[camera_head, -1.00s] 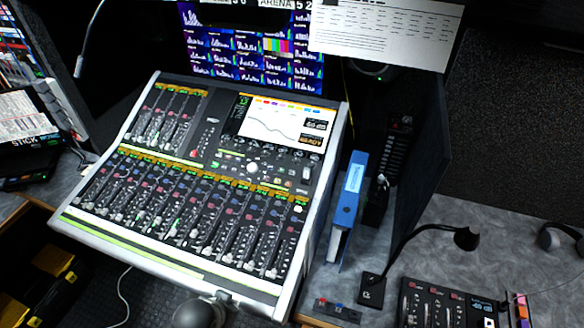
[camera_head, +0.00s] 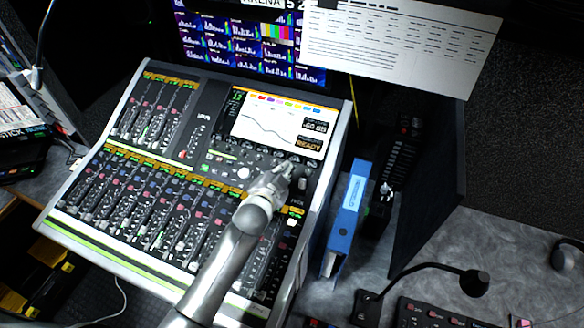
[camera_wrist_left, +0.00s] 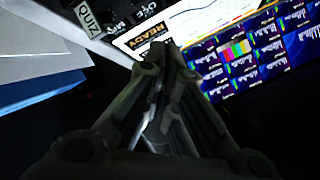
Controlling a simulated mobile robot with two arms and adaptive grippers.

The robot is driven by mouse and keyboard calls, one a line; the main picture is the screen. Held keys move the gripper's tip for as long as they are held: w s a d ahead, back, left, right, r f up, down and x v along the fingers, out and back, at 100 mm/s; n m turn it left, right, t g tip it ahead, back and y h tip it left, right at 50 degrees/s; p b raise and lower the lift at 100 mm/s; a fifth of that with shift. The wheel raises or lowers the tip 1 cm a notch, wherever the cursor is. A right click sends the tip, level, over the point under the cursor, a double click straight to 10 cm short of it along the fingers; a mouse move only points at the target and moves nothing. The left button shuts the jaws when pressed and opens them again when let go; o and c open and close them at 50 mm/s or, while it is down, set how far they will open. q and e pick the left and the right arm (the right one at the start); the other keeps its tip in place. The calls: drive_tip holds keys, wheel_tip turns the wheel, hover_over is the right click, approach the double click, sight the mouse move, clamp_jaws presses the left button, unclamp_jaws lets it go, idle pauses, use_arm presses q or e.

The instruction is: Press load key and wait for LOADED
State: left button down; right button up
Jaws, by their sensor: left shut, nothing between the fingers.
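The mixing console (camera_head: 150,250) stands tilted in the middle of the head view. Its screen (camera_head: 275,127) shows a curve on white, and a yellow readout (camera_head: 309,145) beside it says READY. The READY readout also shows in the left wrist view (camera_wrist_left: 147,40). My left gripper (camera_head: 285,170) is shut and empty, over the console's right part just below the screen. I cannot tell whether its tips touch the panel. The load key is not identifiable; the gripper hides part of the keys there. My right gripper is out of view.
A blue binder (camera_head: 346,222) stands upright just right of the console. A gooseneck microphone (camera_head: 474,282) is at the lower right. A white printed sheet (camera_head: 395,45) hangs above, beside the multiview monitor (camera_head: 245,42).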

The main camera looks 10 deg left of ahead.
use_arm(q)
drive_tip(key=w+f+b, duration=0.1)
drive_tip(key=f+b, duration=0.1)
drive_tip(key=w+f+b, duration=0.1)
drive_tip(key=f+b, duration=0.1)
drive_tip(key=b, duration=0.1)
drive_tip(key=w+d+f+b, duration=0.1)
drive_tip(key=f+b, duration=0.1)
drive_tip(key=b, duration=0.1)
drive_tip(key=shift+w+f, duration=0.2)
drive_tip(key=shift+f, duration=0.15)
drive_tip(key=shift+w+f+b, duration=0.3)
drive_tip(key=shift+f+b, duration=0.1)
drive_tip(key=shift+f, duration=0.05)
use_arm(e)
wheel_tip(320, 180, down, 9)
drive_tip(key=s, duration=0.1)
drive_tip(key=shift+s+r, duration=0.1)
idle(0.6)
use_arm(q)
drive_tip(key=shift+w+f, duration=0.15)
drive_tip(key=shift+f, duration=0.25)
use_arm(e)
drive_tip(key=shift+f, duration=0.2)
